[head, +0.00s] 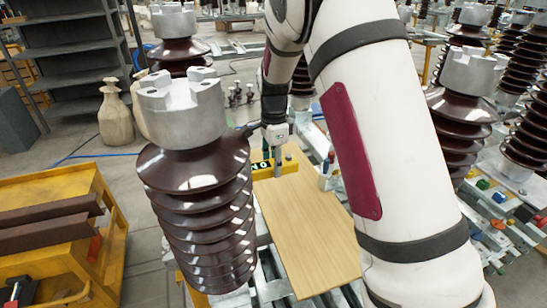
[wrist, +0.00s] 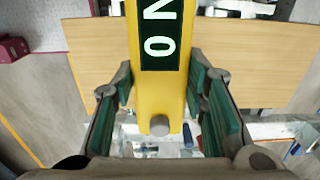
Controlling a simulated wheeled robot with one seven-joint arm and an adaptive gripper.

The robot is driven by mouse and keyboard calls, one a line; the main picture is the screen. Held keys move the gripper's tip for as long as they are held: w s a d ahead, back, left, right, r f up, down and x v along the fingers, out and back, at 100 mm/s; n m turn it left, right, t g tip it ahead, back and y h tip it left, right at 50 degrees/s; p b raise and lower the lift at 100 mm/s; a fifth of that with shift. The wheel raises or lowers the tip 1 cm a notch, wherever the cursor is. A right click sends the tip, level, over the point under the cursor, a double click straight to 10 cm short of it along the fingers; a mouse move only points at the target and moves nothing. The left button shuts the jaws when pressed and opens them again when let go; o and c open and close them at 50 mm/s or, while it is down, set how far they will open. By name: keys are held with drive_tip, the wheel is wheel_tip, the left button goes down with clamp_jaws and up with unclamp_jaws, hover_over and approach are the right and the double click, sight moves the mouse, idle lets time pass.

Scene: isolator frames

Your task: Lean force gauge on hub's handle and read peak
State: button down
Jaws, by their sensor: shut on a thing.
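The force gauge (head: 289,167) is a yellow bar with a dark display and pale green characters. It also shows in the wrist view (wrist: 177,95), with characters like "N" and "0" and a round grey tip at its lower end. My gripper (head: 277,152) is shut on the gauge. In the wrist view its green-padded fingers (wrist: 162,82) stand on both sides of the yellow body. The gauge is over the far end of a wooden board in the head view; I cannot tell whether it touches it. I cannot make out the hub or its handle.
The wooden board (head: 310,235) is otherwise bare. A large brown ribbed insulator (head: 195,205) with a metal cap stands close on the left. A yellow cart (head: 50,190) is at far left. More insulators (head: 470,110) and small coloured parts are on the right.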

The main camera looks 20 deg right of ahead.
wheel_tip(320, 180, down, 10)
drive_tip(key=a+b, duration=0.2)
drive_tip(key=shift+a+r, duration=0.2)
drive_tip(key=shift+a, duration=0.15)
idle(0.8)
drive_tip(key=shift+a, duration=1.3)
idle(1.5)
drive_tip(key=shift+d, duration=2.5)
drive_tip(key=shift+r, duration=0.1)
drive_tip(key=shift+r+p, duration=2)
drive_tip(key=shift+r, duration=5.4)
